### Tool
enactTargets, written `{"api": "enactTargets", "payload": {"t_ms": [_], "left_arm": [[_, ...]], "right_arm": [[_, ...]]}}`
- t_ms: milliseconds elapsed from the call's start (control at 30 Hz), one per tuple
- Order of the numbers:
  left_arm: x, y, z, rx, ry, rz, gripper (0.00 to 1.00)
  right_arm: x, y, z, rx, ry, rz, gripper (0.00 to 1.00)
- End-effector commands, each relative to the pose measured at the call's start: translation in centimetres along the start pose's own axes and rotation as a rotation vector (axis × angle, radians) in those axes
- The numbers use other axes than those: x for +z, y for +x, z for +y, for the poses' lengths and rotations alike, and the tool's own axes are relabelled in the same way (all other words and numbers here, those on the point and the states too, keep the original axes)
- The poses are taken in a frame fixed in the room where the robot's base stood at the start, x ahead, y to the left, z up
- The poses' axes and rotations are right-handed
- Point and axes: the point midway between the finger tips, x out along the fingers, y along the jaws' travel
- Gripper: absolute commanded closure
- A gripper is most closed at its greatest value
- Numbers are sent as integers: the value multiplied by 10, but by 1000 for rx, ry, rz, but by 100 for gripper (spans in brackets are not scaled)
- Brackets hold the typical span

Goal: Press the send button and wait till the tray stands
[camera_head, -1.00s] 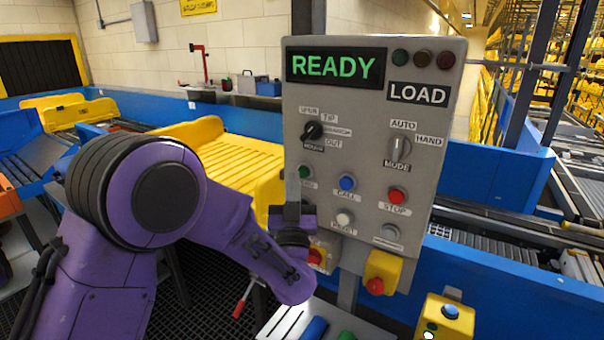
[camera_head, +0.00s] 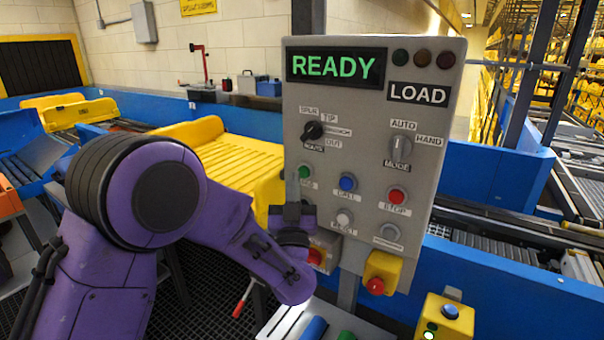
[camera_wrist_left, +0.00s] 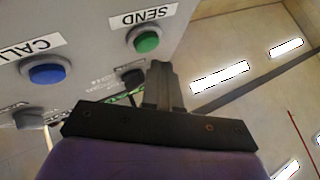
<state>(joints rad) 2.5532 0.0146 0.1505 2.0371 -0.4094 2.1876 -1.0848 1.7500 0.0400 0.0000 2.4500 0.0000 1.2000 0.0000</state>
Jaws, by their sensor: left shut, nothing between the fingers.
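The green send button (camera_head: 304,172) sits at the left of the grey control panel (camera_head: 350,110), above its partly hidden label. It also shows in the left wrist view (camera_wrist_left: 146,40), with the SEND label upside down. My left gripper (camera_head: 291,174) is upright and shut with nothing in it. Its fingertips (camera_wrist_left: 159,68) are close beside the button; I cannot tell whether they touch the panel. The display (camera_head: 335,66) reads READY, with LOAD beneath the lamps. A yellow ribbed tray-like surface (camera_head: 230,160) lies behind my arm. My right gripper is not in view.
A blue CALL button (camera_head: 347,182), white RESET button (camera_head: 344,218) and red STOP button (camera_head: 397,195) are close by. A yellow box with a red knob (camera_head: 382,272) hangs below the panel. Blue conveyor walls (camera_head: 490,180) stand behind.

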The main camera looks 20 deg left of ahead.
Motion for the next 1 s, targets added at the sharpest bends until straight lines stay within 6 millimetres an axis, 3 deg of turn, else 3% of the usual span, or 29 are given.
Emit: {"api": "enactTargets", "payload": {"t_ms": [1000], "left_arm": [[5, 6, 5, 0, 0, 0, 100]], "right_arm": [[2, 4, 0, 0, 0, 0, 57]]}}
